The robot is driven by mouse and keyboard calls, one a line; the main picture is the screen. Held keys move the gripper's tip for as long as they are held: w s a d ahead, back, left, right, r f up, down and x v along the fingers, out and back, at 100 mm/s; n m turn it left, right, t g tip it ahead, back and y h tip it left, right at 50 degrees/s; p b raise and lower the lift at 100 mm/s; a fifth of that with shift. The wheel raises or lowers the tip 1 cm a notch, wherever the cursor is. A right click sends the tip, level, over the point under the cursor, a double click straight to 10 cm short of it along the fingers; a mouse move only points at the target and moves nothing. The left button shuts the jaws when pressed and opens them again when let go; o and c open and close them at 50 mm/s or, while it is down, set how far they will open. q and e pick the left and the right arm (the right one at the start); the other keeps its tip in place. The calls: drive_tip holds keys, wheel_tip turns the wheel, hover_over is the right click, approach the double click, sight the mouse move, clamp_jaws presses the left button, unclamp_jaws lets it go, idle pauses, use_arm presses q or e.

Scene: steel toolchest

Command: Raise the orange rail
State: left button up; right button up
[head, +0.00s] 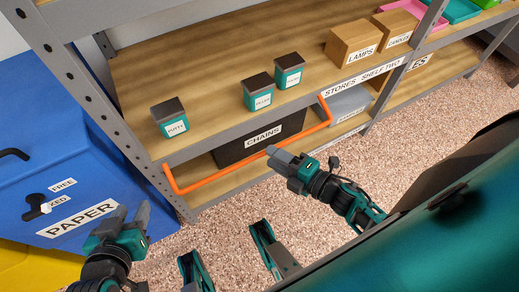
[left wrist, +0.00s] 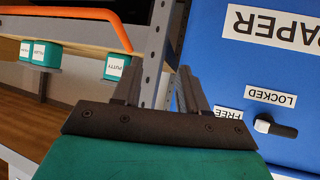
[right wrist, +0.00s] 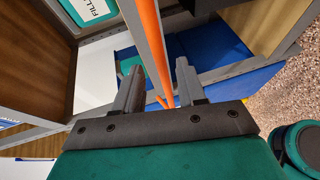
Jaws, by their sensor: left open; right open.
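The orange rail (head: 235,171) is a long bar with bent ends, mounted across the front of the shelf in the head view. It hangs below the shelf edge, in front of the black chains bin. My right gripper (head: 272,155) is at the rail's middle-right part. In the right wrist view the rail (right wrist: 153,45) passes between the open fingers of the right gripper (right wrist: 158,88). My left gripper (head: 132,215) is open and empty, below and left of the rail's left end. In the left wrist view the rail (left wrist: 75,14) runs off beyond the open fingers of the left gripper (left wrist: 158,88).
The chains bin (head: 230,150) stands on the lower shelf behind the rail. Teal jars, including the putty jar (head: 170,122), stand on the upper shelf. A blue paper cabinet (head: 40,180) with a black handle is at left, close to my left gripper.

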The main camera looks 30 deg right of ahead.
drive_tip(key=x, duration=0.5)
drive_tip(key=shift+w+a+f+b, duration=0.1)
drive_tip(key=shift+w+b, duration=0.2)
drive_tip(key=shift+b, duration=0.1)
drive_tip(key=shift+c, duration=0.4)
clamp_jaws()
